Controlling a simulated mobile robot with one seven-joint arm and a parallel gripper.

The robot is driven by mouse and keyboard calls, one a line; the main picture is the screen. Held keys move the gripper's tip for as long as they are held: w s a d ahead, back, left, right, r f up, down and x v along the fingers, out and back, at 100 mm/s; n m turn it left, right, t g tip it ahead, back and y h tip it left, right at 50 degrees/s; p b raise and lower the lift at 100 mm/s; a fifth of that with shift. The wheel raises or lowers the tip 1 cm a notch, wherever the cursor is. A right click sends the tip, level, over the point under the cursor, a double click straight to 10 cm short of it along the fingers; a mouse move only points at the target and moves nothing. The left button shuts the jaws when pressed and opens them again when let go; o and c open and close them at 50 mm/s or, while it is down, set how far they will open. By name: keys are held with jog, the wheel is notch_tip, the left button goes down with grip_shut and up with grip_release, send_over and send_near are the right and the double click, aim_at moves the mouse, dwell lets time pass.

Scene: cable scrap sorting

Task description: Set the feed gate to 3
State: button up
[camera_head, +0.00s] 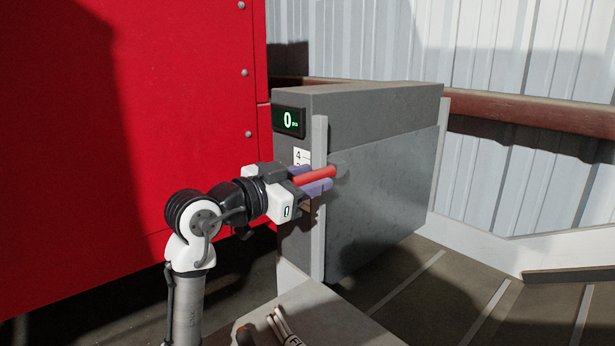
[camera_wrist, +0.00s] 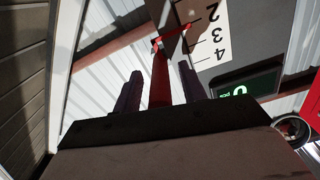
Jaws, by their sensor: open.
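The feed gate is a grey housing (camera_head: 375,102) with a flat grey plate (camera_head: 385,185) on its side. A red handle (camera_head: 316,175) sticks out from it; it also shows in the wrist view (camera_wrist: 160,85). My gripper (camera_head: 325,179) is open, with its purple fingers on either side of the handle. In the wrist view a red pointer (camera_wrist: 172,38) lies beside the white number scale (camera_wrist: 212,38), close to the 2; its exact mark is hard to tell. In the head view my gripper hides most of the scale below the 4.
A green-lit display (camera_head: 288,121) on the housing reads 0. A large red panel (camera_head: 130,130) stands at the left. A thin grey upright (camera_head: 319,255) stands along the plate's near edge. A light rail (camera_head: 490,245) runs at the right, above the dark floor.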

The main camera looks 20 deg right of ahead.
grip_shut()
jog(key=shift+r+p, duration=0.7)
jog(key=shift+r, duration=0.7)
jog(key=shift+f, duration=0.1)
grip_release()
jog(key=shift+a+f, duration=0.1)
jog(key=shift+a, duration=0.05)
jog(key=b+v, duration=0.3)
jog(key=v, duration=1)
jog(key=shift+a+b, duration=0.3)
jog(key=shift+b, duration=0.1)
